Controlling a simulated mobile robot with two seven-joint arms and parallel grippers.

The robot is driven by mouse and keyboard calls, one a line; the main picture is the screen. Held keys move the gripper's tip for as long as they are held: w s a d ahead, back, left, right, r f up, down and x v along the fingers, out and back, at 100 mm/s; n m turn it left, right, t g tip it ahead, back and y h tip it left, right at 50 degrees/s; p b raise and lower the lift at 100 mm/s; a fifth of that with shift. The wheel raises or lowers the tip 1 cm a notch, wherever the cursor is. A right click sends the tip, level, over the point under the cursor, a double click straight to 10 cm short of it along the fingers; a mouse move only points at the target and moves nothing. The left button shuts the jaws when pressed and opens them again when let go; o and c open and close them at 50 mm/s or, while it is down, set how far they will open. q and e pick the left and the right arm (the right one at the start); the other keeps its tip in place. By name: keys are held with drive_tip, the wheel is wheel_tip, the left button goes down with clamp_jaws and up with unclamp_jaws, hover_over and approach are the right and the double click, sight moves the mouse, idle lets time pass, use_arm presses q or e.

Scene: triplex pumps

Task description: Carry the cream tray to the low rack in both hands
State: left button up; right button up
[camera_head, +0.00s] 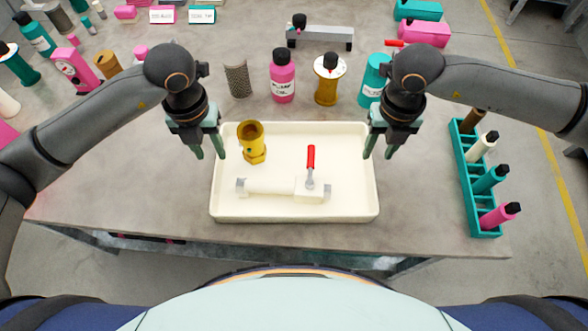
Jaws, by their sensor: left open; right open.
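The cream tray (295,208) lies on the grey workbench near its front edge. It holds a brass fitting (252,142) at its back left and a white valve with a pipe (272,187) and a red lever. My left gripper (208,152) is open and points down at the tray's back left corner. My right gripper (378,153) is open and points down at the tray's back right corner. I cannot tell whether the fingers touch the rim. I cannot make out the low rack in this view.
A teal holder (466,186) with several small bottles stands right of the tray. A pink bottle (283,76), a brown bottle (327,80), a teal bottle (373,80) and a mesh cylinder (238,79) stand behind it. The bench left of the tray (130,185) is clear.

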sight(216, 164)
use_arm(q)
wheel_tip(216, 164, down, 7)
use_arm(e)
wheel_tip(216, 164, down, 7)
drive_tip(key=shift+r, duration=0.1)
use_arm(q)
clamp_jaws()
use_arm(e)
clamp_jaws()
use_arm(q)
drive_tip(key=shift+w+r, duration=0.1)
drive_tip(key=shift+r, duration=0.05)
use_arm(e)
drive_tip(key=shift+w, duration=0.1)
idle(0.8)
